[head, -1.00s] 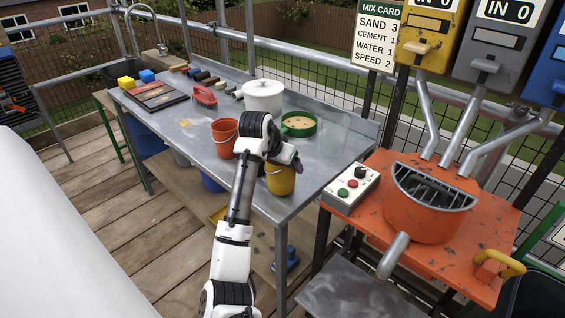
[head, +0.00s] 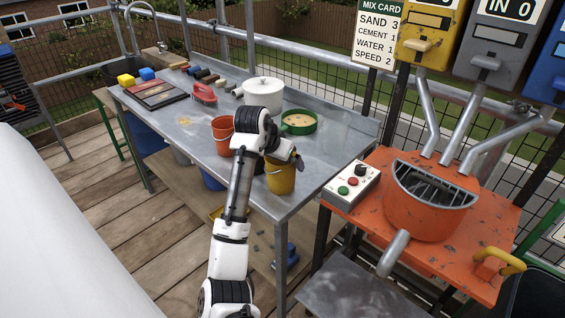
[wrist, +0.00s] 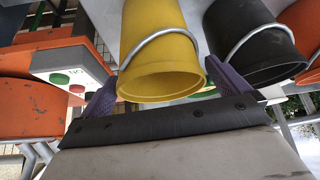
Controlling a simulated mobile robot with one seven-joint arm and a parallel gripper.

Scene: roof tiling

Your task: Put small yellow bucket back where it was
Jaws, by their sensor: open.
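The small yellow bucket (head: 281,177) stands upright near the front right edge of the grey metal table (head: 318,166). In the head view my wrist partly covers its top. The wrist view is upside down and shows the yellow bucket (wrist: 160,35) with its wire handle hanging at the side. My gripper (wrist: 163,92) is open, with its two purple fingers apart and the bucket's rim between or just beyond them; I cannot tell if they touch it. In the head view the gripper (head: 297,160) is at the bucket's rim, its fingers partly hidden.
An orange-red bucket (head: 222,135) stands left of my wrist. A black bucket (wrist: 255,45) shows beside the yellow one in the wrist view. A white lidded pot (head: 264,93) and green sieve (head: 299,123) stand behind. The orange mixer stand (head: 350,220) is to the right.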

